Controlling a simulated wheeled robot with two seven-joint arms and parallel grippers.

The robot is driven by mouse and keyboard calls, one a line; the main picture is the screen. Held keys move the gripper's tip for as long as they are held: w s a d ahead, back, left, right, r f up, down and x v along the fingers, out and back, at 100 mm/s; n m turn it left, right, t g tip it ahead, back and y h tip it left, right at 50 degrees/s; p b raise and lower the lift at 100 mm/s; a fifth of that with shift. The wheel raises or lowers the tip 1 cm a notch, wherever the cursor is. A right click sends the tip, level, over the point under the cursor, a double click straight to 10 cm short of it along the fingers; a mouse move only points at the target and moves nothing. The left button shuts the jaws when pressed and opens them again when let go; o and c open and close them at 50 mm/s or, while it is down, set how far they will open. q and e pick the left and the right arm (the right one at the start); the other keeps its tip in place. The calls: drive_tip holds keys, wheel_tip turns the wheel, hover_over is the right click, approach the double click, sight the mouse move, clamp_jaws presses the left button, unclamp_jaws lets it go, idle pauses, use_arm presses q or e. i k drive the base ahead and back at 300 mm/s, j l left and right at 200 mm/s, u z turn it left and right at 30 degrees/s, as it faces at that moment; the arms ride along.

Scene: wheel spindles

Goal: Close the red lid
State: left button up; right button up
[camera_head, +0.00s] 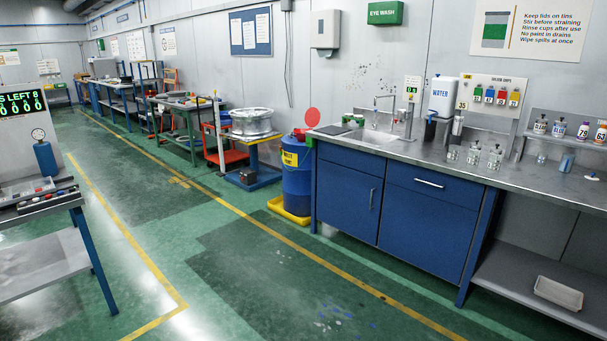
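A round red lid (312,117) stands upright at the back right of a blue drum (296,187), tilted up from the drum's top. The drum has a yellow label on its upper side and stands in a yellow tray (280,209) on the floor. It is beside the left end of the blue sink cabinet. The inside of the drum is too small to make out. Neither of my grippers is in view.
A steel counter (465,168) with a sink and several bottles runs along the right wall over blue cabinets (345,191). A low stand with a metal wheel (251,121) is left of the drum. A workbench (50,262) is at the left edge. The green floor in front is clear.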

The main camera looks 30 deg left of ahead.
sight(312, 118)
drive_tip(key=i+j+u, duration=0.55)
drive_tip(key=i, duration=0.25)
drive_tip(key=i+j+u, duration=0.3)
drive_tip(key=i, duration=0.75)
drive_tip(key=i+u, duration=0.25)
drive_tip(key=i, duration=0.75)
drive_tip(key=i+z, duration=0.1)
drive_tip(key=i, duration=0.45)
drive_tip(key=i+j+z, duration=0.1)
drive_tip(key=i, duration=0.4)
drive_tip(key=i+j+z, duration=0.15)
drive_tip(key=i, duration=0.4)
drive_tip(key=i+j+z, duration=0.1)
drive_tip(key=i, duration=0.4)
